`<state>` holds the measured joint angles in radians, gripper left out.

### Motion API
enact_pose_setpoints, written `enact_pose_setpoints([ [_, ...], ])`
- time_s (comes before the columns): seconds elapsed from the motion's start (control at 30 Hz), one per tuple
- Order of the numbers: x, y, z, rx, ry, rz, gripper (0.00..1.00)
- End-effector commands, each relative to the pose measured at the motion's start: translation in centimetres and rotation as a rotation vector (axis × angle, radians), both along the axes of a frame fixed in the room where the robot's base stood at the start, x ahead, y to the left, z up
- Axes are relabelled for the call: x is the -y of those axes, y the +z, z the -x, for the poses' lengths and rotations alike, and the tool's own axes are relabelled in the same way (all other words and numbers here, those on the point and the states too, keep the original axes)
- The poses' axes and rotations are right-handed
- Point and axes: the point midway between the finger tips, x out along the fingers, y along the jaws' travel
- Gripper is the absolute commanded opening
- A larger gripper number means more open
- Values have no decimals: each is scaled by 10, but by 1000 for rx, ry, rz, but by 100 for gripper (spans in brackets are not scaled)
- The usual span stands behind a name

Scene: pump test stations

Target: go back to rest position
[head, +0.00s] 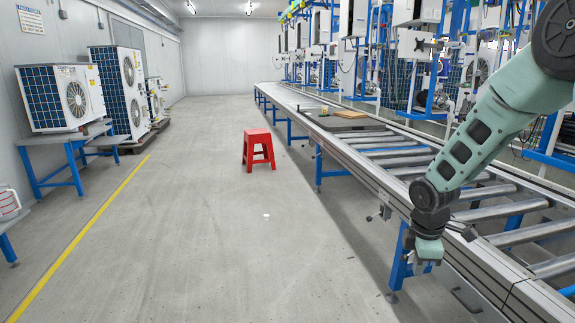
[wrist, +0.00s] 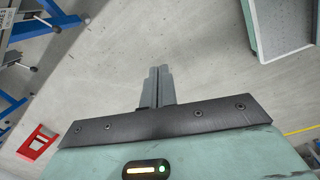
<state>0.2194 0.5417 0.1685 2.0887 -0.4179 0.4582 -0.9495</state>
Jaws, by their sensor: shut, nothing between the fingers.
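My arm comes in from the upper right in the head view, pale green with dark joints, and hangs down in front of the roller conveyor's near edge. My gripper (head: 428,262) is at its lower end, pointing down, small in this view. In the wrist view my gripper (wrist: 160,72) shows its two grey fingers together, with nothing between them and bare floor beyond.
A roller conveyor (head: 510,209) runs along the right, with a board on it farther back. A red stool (head: 257,150) stands on the floor ahead.

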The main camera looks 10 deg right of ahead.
Motion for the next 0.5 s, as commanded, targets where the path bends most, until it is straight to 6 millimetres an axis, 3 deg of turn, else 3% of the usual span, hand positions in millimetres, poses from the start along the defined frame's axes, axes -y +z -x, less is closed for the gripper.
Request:
enact_pose_setpoints([
  [0.03, -36, 18, 11, 11, -31, -21, 0],
  [0.2, -134, 61, 73, 6, -192, -95, 0],
  [0.3, -176, 80, 119, -7, -283, -128, 0],
  [0.5, -222, 102, 203, -38, -433, -161, 0],
])
